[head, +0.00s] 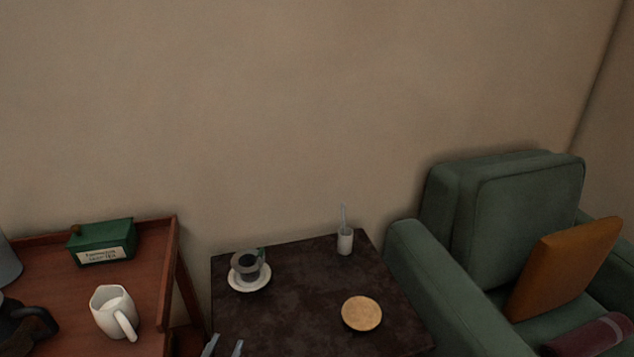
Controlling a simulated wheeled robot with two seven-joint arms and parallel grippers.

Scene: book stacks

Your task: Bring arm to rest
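The tips of my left gripper (224,347) show at the bottom edge of the head view, over the near left part of the dark side table (300,300). Its two fingers are apart, with nothing visible between them. The rest of that gripper and its arm are below the frame. My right gripper is not in the view.
On the dark table are a dark cup (247,266) on a white saucer (249,285), a round tan disc (362,314) and a white cup (345,241) with a straw. A wooden cart (60,330) holds a white mug (108,310) and green box (101,240). A green armchair (520,215) stands right.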

